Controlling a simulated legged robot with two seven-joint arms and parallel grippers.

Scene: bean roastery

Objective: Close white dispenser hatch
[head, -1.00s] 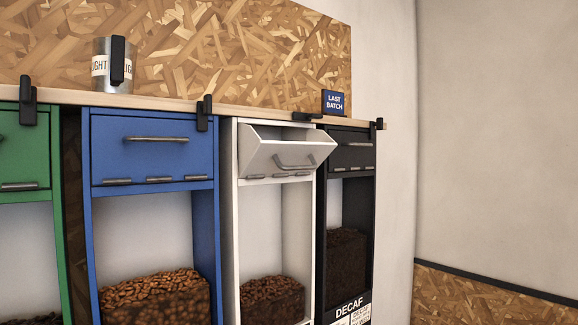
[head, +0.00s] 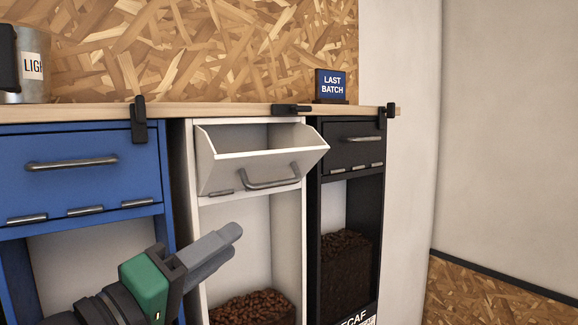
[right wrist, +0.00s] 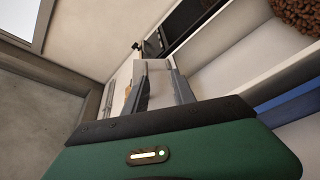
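The white dispenser hatch (head: 230,174) is tilted open at the top of the white dispenser (head: 290,232), leaning outward from its bottom hinges. A grey bar handle (head: 270,180) is on its front. My right gripper (head: 230,236) is below the hatch in the head view, apart from its handle, with its fingers pointing up and right. In the right wrist view the two grey fingers (right wrist: 161,72) stand apart with nothing held between them. My left gripper is out of view.
The blue hatch (head: 90,175) on the left and the black hatch (head: 350,150) on the right are shut. A wooden shelf (head: 235,110) with black latches runs above. It bears a metal can (head: 32,85) and a "LAST BATCH" sign (head: 331,84).

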